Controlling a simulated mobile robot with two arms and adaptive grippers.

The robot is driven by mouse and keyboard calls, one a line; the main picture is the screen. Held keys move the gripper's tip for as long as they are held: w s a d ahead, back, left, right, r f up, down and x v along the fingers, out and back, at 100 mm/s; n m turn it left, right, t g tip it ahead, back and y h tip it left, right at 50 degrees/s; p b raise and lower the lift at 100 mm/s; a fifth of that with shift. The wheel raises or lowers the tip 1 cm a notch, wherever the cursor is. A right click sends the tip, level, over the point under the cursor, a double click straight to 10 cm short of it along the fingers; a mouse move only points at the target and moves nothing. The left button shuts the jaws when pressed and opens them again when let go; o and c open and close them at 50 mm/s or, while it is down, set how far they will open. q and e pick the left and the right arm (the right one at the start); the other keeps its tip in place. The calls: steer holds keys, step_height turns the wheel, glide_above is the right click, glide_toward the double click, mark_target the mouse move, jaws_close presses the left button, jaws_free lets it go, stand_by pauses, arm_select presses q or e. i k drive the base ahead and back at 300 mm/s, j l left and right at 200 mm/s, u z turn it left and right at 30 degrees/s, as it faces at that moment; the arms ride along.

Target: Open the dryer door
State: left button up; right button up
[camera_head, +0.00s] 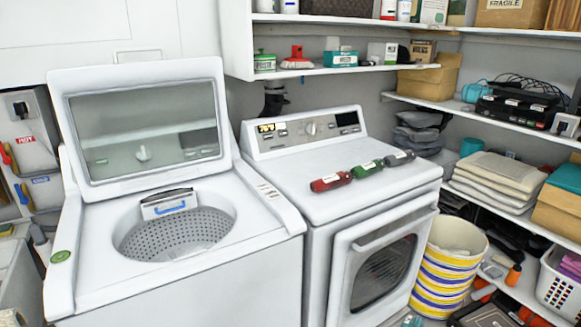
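The white dryer (335,195) stands in the middle of the head view, to the right of a washer with its lid up. The door looks shut or nearly so; a narrow gap cannot be ruled out. The door's lower part is cut off by the bottom of the picture. Neither of my grippers shows in this view.
The top-loading washer (270,262) stands left of the dryer. Three small bottles, one red (331,182), lie on the dryer top. A striped basket (448,268) stands close to the door's right side. Loaded shelves (405,98) line the right.

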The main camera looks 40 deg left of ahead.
mark_target(376, 260)
steer(key=i+u, duration=0.25)
steer(key=u, duration=0.15)
steer(key=i+u, duration=0.25)
steer(key=u, duration=0.15)
steer(key=i+l+u, duration=0.1)
steer(key=u, duration=0.3)
steer(key=i+l+u, duration=0.2)
steer(key=i+l, duration=0.6)
steer(key=i, duration=0.15)
